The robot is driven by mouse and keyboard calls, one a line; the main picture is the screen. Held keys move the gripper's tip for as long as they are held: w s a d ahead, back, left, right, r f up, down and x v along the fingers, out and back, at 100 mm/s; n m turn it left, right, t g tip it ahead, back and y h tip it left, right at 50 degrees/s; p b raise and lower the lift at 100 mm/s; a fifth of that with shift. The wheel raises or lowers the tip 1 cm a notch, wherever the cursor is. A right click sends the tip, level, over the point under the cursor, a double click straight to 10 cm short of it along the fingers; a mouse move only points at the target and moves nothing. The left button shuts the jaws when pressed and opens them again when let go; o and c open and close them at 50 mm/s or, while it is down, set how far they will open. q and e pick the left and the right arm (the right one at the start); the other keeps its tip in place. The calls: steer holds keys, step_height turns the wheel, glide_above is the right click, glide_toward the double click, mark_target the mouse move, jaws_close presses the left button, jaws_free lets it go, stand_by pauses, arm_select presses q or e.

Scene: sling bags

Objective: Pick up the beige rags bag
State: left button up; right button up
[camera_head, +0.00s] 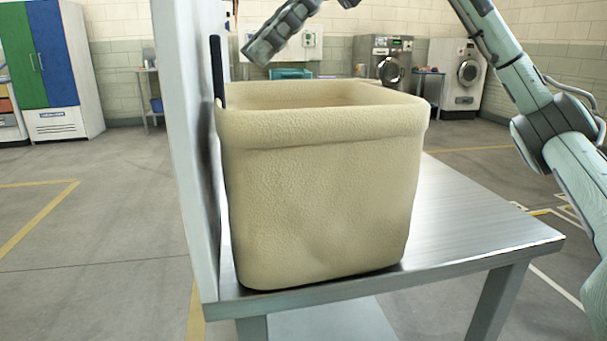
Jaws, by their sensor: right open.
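The beige rags bag (320,205) stands upright on the metal table, a large soft box shape with a folded rim and an open top. Its inside is mostly hidden by the front rim. My right gripper (303,28) is at the top edge of the view, above and behind the bag's rim, partly cut off. Its grey fingers are spread, and nothing shows between them. It looks apart from the bag. My left gripper is not in view.
The metal table (475,215) has bare room right of the bag. A tall grey panel (185,150) stands close along the bag's left side, with a dark upright bar (217,70) at the bag's back left corner. Washing machines (388,62) and cabinets (50,60) stand far behind.

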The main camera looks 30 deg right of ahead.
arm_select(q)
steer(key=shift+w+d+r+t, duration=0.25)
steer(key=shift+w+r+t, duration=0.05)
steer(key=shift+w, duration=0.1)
arm_select(e)
steer(key=x, duration=0.4)
steer(key=shift+s+a, duration=0.15)
steer(key=shift+s, duration=0.05)
steer(key=shift+c, duration=0.4)
jaws_close()
steer(key=shift+r, duration=0.1)
